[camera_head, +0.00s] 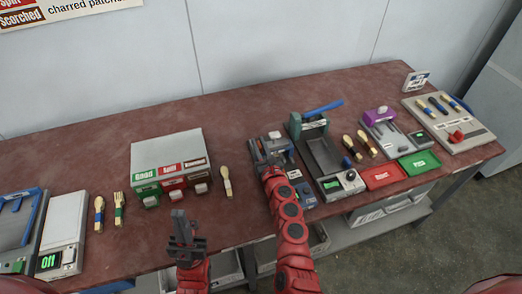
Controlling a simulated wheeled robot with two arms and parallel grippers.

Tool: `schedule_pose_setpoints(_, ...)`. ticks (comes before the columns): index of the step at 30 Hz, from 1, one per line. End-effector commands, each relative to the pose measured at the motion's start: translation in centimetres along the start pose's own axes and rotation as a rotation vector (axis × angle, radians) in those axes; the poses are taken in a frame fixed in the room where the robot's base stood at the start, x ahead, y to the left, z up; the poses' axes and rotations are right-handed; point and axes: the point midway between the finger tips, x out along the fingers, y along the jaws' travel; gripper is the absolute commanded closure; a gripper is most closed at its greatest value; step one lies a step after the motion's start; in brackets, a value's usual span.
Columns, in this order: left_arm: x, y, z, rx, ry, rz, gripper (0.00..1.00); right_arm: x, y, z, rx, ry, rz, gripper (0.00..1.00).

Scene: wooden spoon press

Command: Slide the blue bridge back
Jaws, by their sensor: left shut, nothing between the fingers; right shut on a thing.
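My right arm reaches over a small blue and grey device (304,192) near the middle of the table. My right gripper (268,155) is at this device's back-left part, shut on a part of it. The gripper and arm cover much of the device, so I cannot clearly make out the held part, which may be the blue bridge. My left gripper (185,226) is shut and empty above the table's front edge, left of the device and apart from everything. Another blue frame (22,203) stands on a grey unit at the far left.
A green press with a blue lever (322,107) stands close right of the device. A grey box with labelled drawers (168,150) and a lone spoon (226,182) are to the left. Red (384,175) and green (419,163) trays lie right. The table's front middle is bare.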

Motion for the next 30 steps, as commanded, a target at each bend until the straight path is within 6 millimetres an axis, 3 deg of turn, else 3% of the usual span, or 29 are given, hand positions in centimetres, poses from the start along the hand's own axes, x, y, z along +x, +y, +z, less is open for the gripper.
schedule_pose_setpoints(3,-2.5,0.1,0.4,0.000,0.000,0.000,1.00,3.0,-0.3,-0.7,0.000,-0.004,-0.002,1.00)
schedule_pose_setpoints(9,-4.8,0.2,0.8,0.000,0.000,0.000,1.00,6.3,-0.1,-0.4,-0.004,-0.004,0.002,1.00)
schedule_pose_setpoints(14,-5.2,0.3,0.9,0.000,0.000,0.000,1.00,7.3,0.0,-0.1,-0.007,-0.001,0.003,1.00)
schedule_pose_setpoints(23,-5.1,0.2,0.9,0.000,0.000,0.000,1.00,7.4,0.0,0.2,-0.007,-0.003,0.003,1.00)
schedule_pose_setpoints(24,-5.1,0.2,0.9,0.000,0.000,0.000,1.00,7.4,0.0,0.3,-0.007,-0.003,0.003,0.75)
schedule_pose_setpoints(28,-5.1,0.2,0.9,0.000,0.000,0.000,1.00,7.4,0.0,0.2,-0.006,-0.003,0.003,0.51)
schedule_pose_setpoints(30,-5.1,0.2,0.9,0.000,0.000,0.000,1.00,7.4,0.0,0.2,-0.006,-0.003,0.003,0.50)
